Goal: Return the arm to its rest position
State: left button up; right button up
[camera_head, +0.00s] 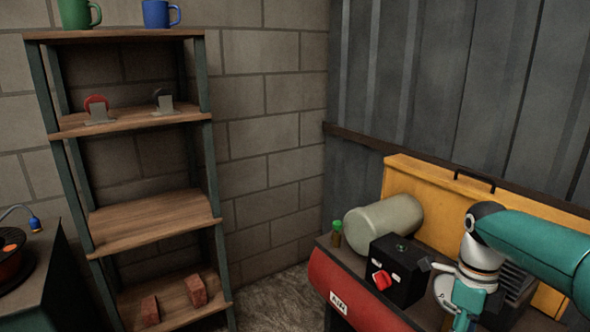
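My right arm (535,245) comes in from the right edge, teal with a white and grey joint that bends downward in front of the machine bench. A small dark grey part (425,264) at the left of its wrist lies close to the black box (402,278) with a red knob (382,280). I cannot tell whether this part is my gripper's fingers, nor whether it touches the box. The fingers are not clearly shown, so open or shut cannot be told. My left arm and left gripper are not in view.
A yellow panel (425,185), a pale cylinder (385,222), a green-capped bottle (336,235) and a red tank (345,290) crowd the right side. A shelf (150,222) with mugs, clamp-like items and bricks stands left. Open floor (280,300) lies between.

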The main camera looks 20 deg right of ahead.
jog(key=a+f+n+g+y, duration=0.15)
jog(key=a+f+n, duration=0.25)
jog(key=a+f, duration=0.5)
jog(key=a+f+n+g, duration=0.25)
jog(key=a+f, duration=0.45)
jog(key=f, duration=0.5)
jog(key=s+a+f+n+t+y, duration=0.1)
jog(key=s+a+f+n, duration=0.5)
jog(key=a+f+n, duration=0.15)
jog(key=s+a+f+n+t+y, duration=0.1)
jog(key=s+a+f+n+t, duration=0.1)
jog(key=s+a+f+n, duration=0.45)
jog(key=w+a+f+n+t, duration=0.1)
jog(key=w+n+t, duration=0.2)
jog(key=w+n, duration=0.55)
notch_tip(320, 180, up, 15)
jog(key=s+n+p, duration=0.1)
jog(key=p, duration=1.4)
jog(key=shift+s+f, duration=0.2)
jog(key=shift+s, duration=0.05)
jog(key=shift+h, duration=0.25)
jog(key=shift+d, duration=0.1)
